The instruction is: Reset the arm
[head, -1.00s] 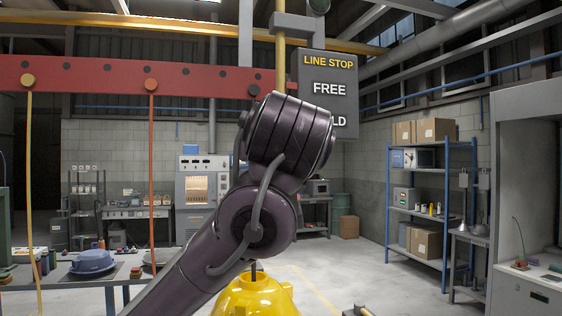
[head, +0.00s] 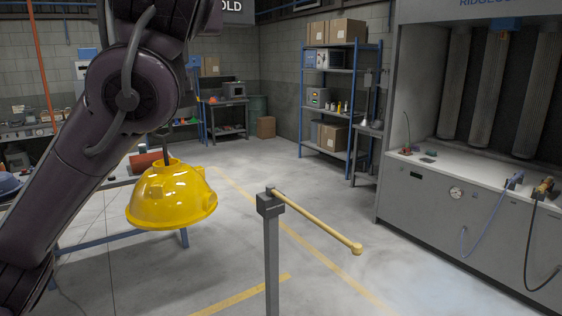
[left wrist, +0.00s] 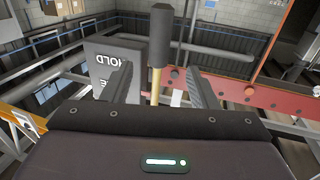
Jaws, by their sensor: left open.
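In the head view my left arm (head: 115,105) rises from the lower left and leaves at the top, so its gripper is outside that view. In the left wrist view my left gripper (left wrist: 160,82) has its two fingers apart. A yellow bar with a dark upper end (left wrist: 160,45) shows between the fingers. It does not look gripped; I cannot tell how far beyond the fingertips it is. The grey HOLD sign (left wrist: 108,60) is behind the left finger, and its lower edge shows in the head view (head: 232,8). My right gripper is in neither view.
A yellow hood (head: 172,195) hangs right of my arm. A grey post (head: 271,260) with a yellow lever (head: 318,220) stands in front. A grey booth (head: 450,230) is at the right, blue shelving (head: 340,95) behind. A red beam (left wrist: 240,90) crosses the left wrist view. Floor between is open.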

